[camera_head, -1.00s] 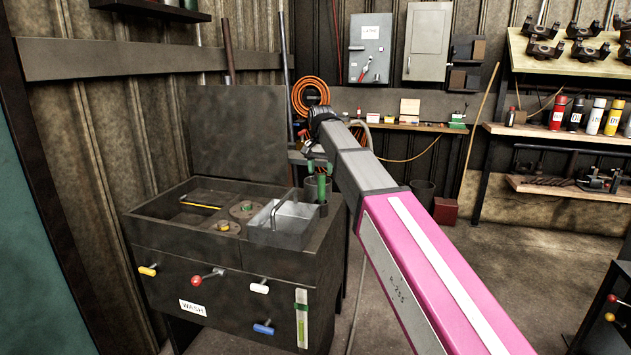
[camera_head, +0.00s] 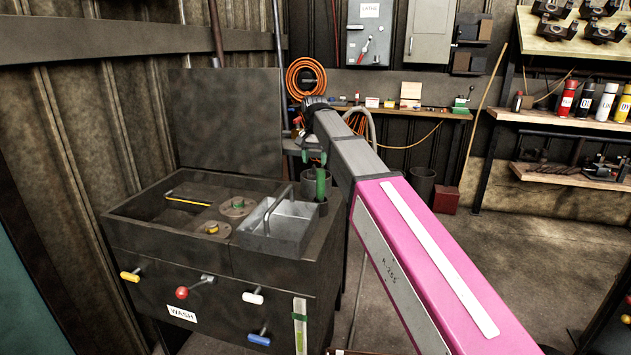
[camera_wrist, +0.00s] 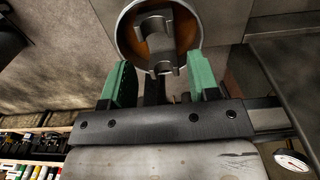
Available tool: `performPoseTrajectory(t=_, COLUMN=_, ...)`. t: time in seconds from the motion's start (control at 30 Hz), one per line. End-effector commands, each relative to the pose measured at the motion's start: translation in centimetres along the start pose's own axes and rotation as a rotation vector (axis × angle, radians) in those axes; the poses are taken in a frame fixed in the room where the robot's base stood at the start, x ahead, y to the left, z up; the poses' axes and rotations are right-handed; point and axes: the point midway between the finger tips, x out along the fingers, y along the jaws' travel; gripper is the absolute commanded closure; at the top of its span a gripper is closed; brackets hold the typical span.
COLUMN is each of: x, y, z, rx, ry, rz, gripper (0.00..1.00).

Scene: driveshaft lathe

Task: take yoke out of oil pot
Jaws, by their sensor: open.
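The oil pot (camera_wrist: 122,38) shows at the top of the wrist view as a round metal vessel with amber-brown oil inside. The grey metal yoke (camera_wrist: 159,28) is in the pot, its forked end towards my gripper. My gripper (camera_wrist: 158,62) has two green fingers, open and empty, at the pot's near rim. They are spread to either side of the yoke's near end and not closed on it. In the head view, the green fingers of my gripper (camera_head: 316,170) show beyond the wash bench, beside a dark pot (camera_head: 312,181). The yoke is not visible there.
The wash bench (camera_head: 215,280) with a grey metal basket (camera_head: 285,228) stands left of my arm. A dark bucket (camera_head: 423,183) and a red box (camera_head: 445,200) stand on the floor at the back. Shelves with bottles are at right.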

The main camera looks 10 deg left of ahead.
Motion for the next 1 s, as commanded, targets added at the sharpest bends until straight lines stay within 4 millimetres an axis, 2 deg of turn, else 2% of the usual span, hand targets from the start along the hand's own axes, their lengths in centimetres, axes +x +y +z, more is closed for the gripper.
performPoseTrajectory(t=0.1, x=1.8, y=0.1, z=0.1, rx=0.000, ry=-0.001, rz=0.001, gripper=0.45)
performPoseTrajectory(t=0.37, x=3.5, y=0.1, z=0.0, rx=0.000, ry=-0.001, rz=0.001, gripper=0.45)
performPoseTrajectory(t=0.7, x=7.6, y=0.1, z=-0.1, rx=0.000, ry=0.000, rz=0.000, gripper=0.45)
performPoseTrajectory(t=0.93, x=7.8, y=0.1, z=-0.1, rx=0.000, ry=0.000, rz=0.000, gripper=0.45)
performPoseTrajectory(t=1.0, x=7.8, y=0.1, z=-0.1, rx=0.000, ry=0.000, rz=0.000, gripper=0.67)
